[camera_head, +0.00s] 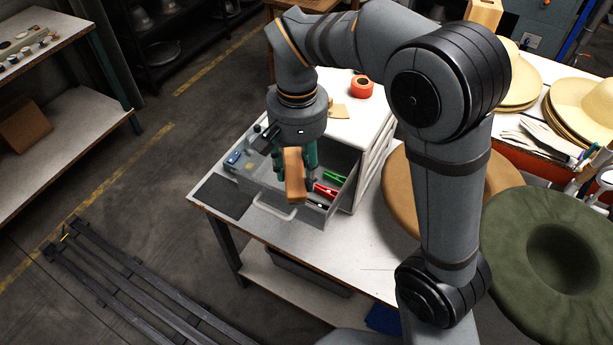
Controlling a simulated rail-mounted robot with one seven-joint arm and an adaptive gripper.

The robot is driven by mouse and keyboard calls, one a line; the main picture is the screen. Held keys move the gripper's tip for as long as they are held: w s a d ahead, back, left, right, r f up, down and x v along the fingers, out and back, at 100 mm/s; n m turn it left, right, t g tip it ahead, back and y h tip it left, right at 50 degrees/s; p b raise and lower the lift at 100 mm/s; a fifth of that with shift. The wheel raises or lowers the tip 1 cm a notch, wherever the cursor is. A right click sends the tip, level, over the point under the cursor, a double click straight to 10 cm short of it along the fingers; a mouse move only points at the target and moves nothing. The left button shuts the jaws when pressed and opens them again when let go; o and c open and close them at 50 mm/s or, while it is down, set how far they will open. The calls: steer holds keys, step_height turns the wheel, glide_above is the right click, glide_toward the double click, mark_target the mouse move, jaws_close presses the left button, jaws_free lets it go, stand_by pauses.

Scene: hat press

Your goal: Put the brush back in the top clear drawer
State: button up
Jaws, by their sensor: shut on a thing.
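My gripper (296,168) is shut on the brush (294,176), a brown wooden block held upright between its green fingers. The brush is over the open clear drawer (290,213), which is pulled out toward the front of the white cabinet. Whether the brush touches the drawer floor cannot be told. The drawer holds green (335,178) and red (325,190) handled things on the right and a blue item (233,157) at the left. My gripper and the brush hide the drawer's middle.
The white drawer cabinet (371,162) stands on a white table, with a red-orange tape roll (361,87) on top. A tan hat brim (405,190) and a green hat (560,255) lie to the right. A dark mat (222,196) lies left of the drawer.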

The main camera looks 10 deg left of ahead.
steer(key=w+a+m, duration=0.5)
steer(key=w+m, duration=0.2)
steer(key=w, duration=0.2)
steer(key=f, duration=0.5)
steer(key=shift+s+a+f+b, duration=0.15)
steer(key=shift+s+b, duration=0.2)
steer(key=shift+s, duration=0.05)
steer(key=shift+w+f, duration=0.1)
steer(key=shift+f, duration=0.25)
step_height(320, 180, down, 3)
steer(key=shift+f, duration=0.5)
